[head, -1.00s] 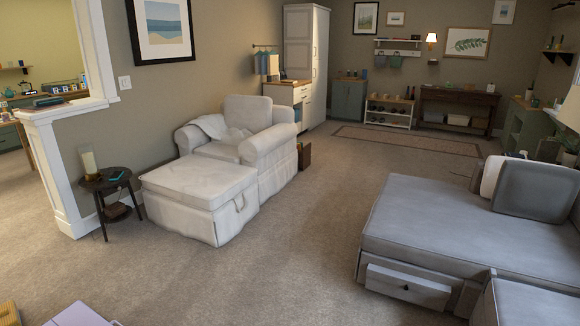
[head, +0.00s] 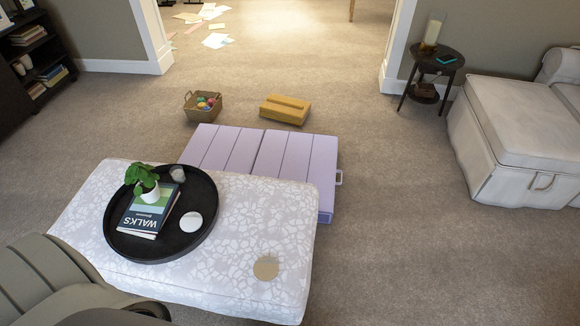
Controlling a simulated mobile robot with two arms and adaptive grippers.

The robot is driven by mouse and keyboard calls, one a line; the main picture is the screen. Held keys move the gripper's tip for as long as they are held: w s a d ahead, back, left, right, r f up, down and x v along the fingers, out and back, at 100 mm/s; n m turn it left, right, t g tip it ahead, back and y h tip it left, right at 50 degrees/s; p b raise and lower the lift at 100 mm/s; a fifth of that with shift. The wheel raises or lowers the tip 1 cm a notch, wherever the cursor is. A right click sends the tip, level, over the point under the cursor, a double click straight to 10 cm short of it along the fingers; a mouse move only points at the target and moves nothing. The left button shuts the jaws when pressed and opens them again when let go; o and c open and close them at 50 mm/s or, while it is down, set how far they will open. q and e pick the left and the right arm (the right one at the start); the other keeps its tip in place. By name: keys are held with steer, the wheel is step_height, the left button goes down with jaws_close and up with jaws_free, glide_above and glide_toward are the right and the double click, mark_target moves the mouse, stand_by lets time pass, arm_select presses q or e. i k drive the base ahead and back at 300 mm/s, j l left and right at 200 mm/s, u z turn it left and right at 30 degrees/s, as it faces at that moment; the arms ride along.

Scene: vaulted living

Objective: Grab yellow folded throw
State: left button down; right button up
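A yellow folded block-like thing (head: 285,109), which looks like the yellow folded throw, lies on the carpet just behind a lilac folded mat (head: 262,160). A ridge runs along its top. Nothing covers it. Neither of my grippers shows in the head view.
A patterned ottoman (head: 290,245) with a round black tray (head: 125,243), a book (head: 150,212) and a plant (head: 143,178) stands in front. A basket (head: 203,108) sits left of the yellow thing. A side table (head: 437,61) and white footstool (head: 505,140) stand right.

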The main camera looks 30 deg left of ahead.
mark_target(285, 110)
steer(key=i+l+u, duration=0.1)
steer(key=l+u, duration=0.25)
steer(key=l, duration=0.35)
steer(key=l+u, duration=0.35)
steer(key=l, duration=0.35)
steer(key=l+u, duration=0.35)
steer(key=l, duration=0.4)
